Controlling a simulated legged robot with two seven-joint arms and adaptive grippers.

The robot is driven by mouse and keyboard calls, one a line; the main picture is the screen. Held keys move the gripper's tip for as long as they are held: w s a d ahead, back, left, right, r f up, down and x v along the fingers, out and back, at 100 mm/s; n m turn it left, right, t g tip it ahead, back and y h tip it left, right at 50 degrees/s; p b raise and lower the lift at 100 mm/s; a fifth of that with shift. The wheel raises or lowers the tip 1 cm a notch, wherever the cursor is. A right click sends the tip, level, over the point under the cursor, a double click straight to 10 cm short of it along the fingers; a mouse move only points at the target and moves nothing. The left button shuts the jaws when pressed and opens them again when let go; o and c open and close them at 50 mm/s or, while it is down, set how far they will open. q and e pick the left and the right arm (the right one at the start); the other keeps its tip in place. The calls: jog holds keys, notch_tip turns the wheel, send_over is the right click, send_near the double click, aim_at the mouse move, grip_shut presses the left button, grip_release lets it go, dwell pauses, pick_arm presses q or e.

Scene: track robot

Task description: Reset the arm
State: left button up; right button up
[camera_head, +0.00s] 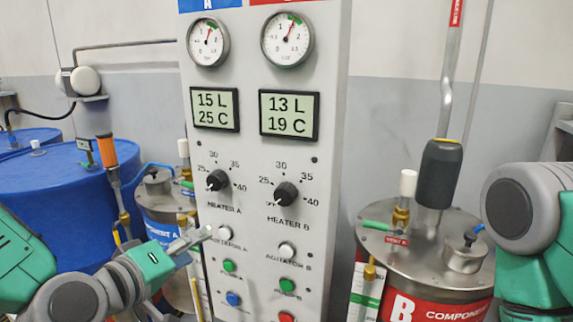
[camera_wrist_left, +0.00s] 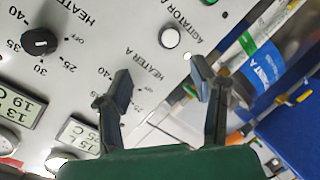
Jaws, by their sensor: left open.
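In the head view my left arm comes in from the lower left, and my left gripper (camera_head: 193,240) is open at the lower left of the grey control panel (camera_head: 252,160). Its fingertips appear close to the white agitator A button (camera_head: 225,233); contact cannot be told. In the left wrist view the two fingers (camera_wrist_left: 161,84) stand apart with nothing between them, with panel face behind them. A white button (camera_wrist_left: 169,38) shows beyond the fingertips there. My right arm is at the right edge of the head view; its gripper is out of view.
The panel carries the heater A knob (camera_head: 217,181), the heater B knob (camera_head: 286,194) and several coloured buttons. A blue drum (camera_head: 45,195) stands at the left. The component B tank (camera_head: 425,255), with valves and a pipe, stands at the right, near my right arm.

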pick_arm(q)
jog(key=s+a+f+m+g+y, duration=0.1)
jog(key=s+f+g, duration=0.25)
jog(key=f, duration=0.45)
jog(key=s+f+m+g+b, duration=0.1)
jog(key=s+f+m+g, duration=0.1)
jog(key=s+f, duration=0.45)
jog(key=s+a+f+m+g+y, duration=0.1)
jog(key=s+f+g, duration=0.1)
jog(key=f, duration=0.8)
jog(key=s+a+f+m+g+y, duration=0.1)
jog(key=s+a+f+m+g, duration=0.1)
jog(key=s+f, duration=0.3)
jog(key=s+a+f+m+g+y, duration=0.1)
jog(key=s+a+f+g, duration=0.3)
jog(key=s, duration=0.7)
notch_tip(320, 180, down, 2)
jog(key=shift+a+f+m+y+b, duration=0.1)
jog(key=shift+a+m+y+b, duration=0.3)
jog(key=shift+a+y, duration=0.3)
jog(key=shift+w, duration=0.15)
